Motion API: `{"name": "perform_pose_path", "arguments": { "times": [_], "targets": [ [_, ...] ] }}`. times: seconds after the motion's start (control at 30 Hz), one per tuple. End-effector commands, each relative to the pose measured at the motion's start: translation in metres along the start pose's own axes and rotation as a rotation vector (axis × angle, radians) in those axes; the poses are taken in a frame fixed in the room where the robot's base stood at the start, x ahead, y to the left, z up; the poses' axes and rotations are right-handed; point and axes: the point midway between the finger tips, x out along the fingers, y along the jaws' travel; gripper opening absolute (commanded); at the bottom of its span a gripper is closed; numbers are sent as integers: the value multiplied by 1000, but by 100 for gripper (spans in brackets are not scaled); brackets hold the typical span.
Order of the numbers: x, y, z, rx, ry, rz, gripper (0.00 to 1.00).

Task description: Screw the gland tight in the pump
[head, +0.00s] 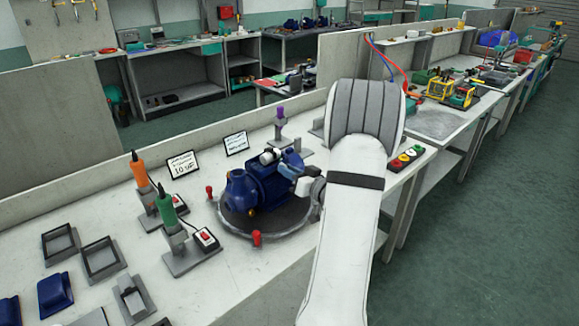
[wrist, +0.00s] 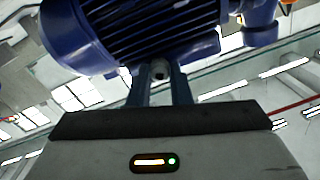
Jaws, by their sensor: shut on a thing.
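The blue pump (head: 258,188) stands on a dark round plate (head: 240,222) on the bench in the head view. Its finned blue body (wrist: 150,30) fills the top of the wrist view. My gripper (wrist: 160,76) reaches up to the pump, its two fingers close together. It is shut on a small grey round piece, which looks like the gland (wrist: 159,70), right at the pump's body. In the head view my arm comes in from the right, and the gland cannot be made out there. How deep the gland sits in the pump is hidden.
Red knobs (head: 257,238) stand at the plate's rim. An orange screwdriver (head: 140,172) and a green screwdriver (head: 165,205) stand in holders to the left, near small sign cards (head: 184,164). A button box (head: 405,158) is at the right. Trays (head: 102,258) lie at the front left.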

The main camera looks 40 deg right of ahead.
Motion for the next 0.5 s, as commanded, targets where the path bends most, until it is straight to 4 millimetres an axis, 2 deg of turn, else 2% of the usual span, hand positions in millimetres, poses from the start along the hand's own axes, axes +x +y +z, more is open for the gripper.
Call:
{"name": "perform_pose_path", "arguments": {
  "times": [0.27, 0.5],
  "targets": [
    [0, -1, -1, 14, -1, -1, 0],
    [0, -2, -4, 205, -2, 0, 0]
  ]
}}
